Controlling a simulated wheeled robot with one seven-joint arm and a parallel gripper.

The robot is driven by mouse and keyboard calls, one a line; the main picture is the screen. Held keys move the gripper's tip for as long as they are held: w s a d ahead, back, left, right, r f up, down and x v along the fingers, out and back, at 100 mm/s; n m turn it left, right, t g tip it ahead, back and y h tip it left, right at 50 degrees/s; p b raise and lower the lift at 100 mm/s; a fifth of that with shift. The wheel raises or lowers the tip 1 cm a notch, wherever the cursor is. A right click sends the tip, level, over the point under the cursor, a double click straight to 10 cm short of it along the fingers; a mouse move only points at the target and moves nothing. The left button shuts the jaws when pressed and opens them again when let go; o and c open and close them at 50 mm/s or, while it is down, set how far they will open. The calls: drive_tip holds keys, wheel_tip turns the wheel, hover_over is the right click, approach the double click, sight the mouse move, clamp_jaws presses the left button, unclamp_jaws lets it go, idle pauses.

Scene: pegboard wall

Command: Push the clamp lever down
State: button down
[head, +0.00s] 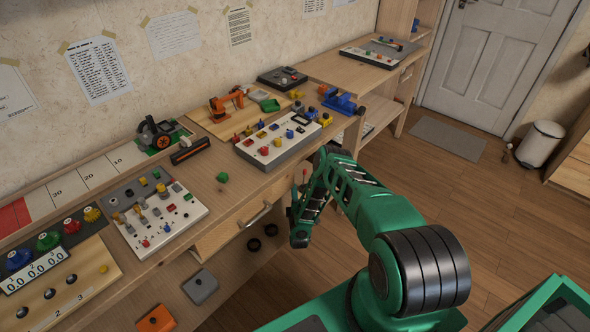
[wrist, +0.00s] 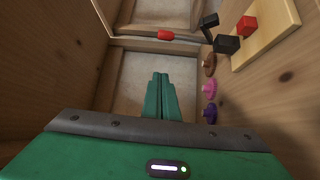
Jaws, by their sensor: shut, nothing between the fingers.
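In the wrist view my gripper (wrist: 161,80) has its two green fingers together, with nothing between them. Beyond the fingertips a thin metal bar with a red sleeve (wrist: 165,35) runs across the view; it looks like the clamp lever, though I cannot be sure. The sleeve is apart from the fingertips. To its right are a black block (wrist: 226,43) and a red block (wrist: 247,25) by a pale wooden board (wrist: 270,38). In the head view my gripper (head: 299,240) hangs in front of the bench, its fingers not clear. A small red tip (head: 305,174) shows beside my arm.
Brown (wrist: 209,64), pink (wrist: 210,89) and purple (wrist: 210,114) knobs line the wooden surface right of the fingers. In the head view the bench carries a white control panel (head: 240,148) and an orange toy arm (head: 227,103).

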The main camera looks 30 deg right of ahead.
sight(304, 173)
drive_tip(key=f+x, duration=0.1)
drive_tip(key=x, duration=1)
drive_tip(key=shift+s+d+r, duration=0.15)
drive_tip(key=shift+s+d, duration=0.55)
drive_tip(key=shift+d, duration=0.05)
drive_tip(key=shift+s+d+r, duration=0.1)
drive_tip(key=shift+s+d, duration=0.6)
drive_tip(key=shift+d, duration=0.05)
drive_tip(key=shift+s+d, duration=0.2)
drive_tip(key=shift+s, duration=0.2)
drive_tip(key=shift+s+d+f, duration=0.15)
drive_tip(key=shift+s, duration=0.25)
drive_tip(key=shift+s+d+f, duration=0.15)
drive_tip(key=shift+s, duration=0.3)
drive_tip(key=shift+s+d+f, duration=0.2)
drive_tip(key=shift+s+f, duration=0.2)
drive_tip(key=shift+s, duration=0.2)
drive_tip(key=shift+s+d+f, duration=0.25)
drive_tip(key=shift+s+f, duration=0.15)
drive_tip(key=shift+s, duration=0.25)
drive_tip(key=shift+s+d+f, duration=0.2)
drive_tip(key=shift+s+f, duration=0.25)
drive_tip(key=shift+s, duration=0.15)
